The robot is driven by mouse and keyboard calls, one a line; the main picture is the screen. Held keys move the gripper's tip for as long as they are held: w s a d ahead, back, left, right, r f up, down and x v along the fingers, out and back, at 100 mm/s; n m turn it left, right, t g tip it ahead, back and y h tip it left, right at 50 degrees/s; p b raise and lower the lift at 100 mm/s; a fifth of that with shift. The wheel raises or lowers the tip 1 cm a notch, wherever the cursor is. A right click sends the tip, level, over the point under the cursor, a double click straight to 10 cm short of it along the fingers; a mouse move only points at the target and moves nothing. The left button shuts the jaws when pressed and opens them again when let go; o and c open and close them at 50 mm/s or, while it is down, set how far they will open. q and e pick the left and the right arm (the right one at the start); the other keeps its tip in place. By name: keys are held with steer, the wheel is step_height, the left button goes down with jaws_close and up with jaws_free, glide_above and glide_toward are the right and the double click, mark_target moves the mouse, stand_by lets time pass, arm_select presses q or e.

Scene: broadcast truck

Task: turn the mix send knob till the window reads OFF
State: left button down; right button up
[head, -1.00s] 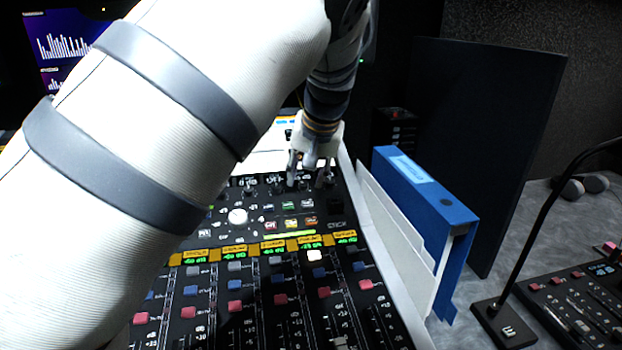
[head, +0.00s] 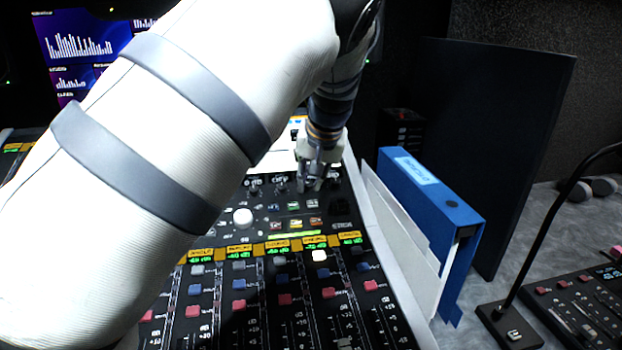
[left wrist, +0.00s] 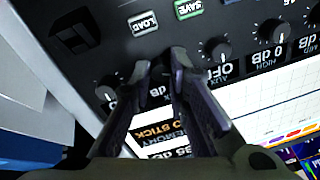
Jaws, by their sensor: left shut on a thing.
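A dark knob (left wrist: 160,72) on the console panel sits between the fingers of my left gripper (left wrist: 161,62) in the left wrist view. The fingers are shut on it. Its name label is hidden; of its window (left wrist: 158,92) only "dB" shows, the figure hidden by a finger. In the head view my left gripper (head: 311,186) points down at the upper part of the mixing console (head: 268,238). My right gripper is not in view.
A neighbouring knob (left wrist: 217,48) has a window reading OFF, labelled AUX; another knob (left wrist: 273,32) reads 0 dB, labelled HIGH. A further knob (left wrist: 107,91) is on the other side. A blue binder (head: 432,195) stands right of the console, near a gooseneck microphone (head: 525,260).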

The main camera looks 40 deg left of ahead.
arm_select(q)
steer(key=n, duration=0.5)
steer(key=shift+a, duration=0.1)
steer(key=n, duration=0.6)
steer(key=shift+g+h, duration=0.3)
steer(key=shift+h, duration=0.1)
stand_by(0.3)
steer(key=c, duration=1.5)
jaws_free()
steer(key=v, duration=1.2)
steer(key=shift+a, duration=0.1)
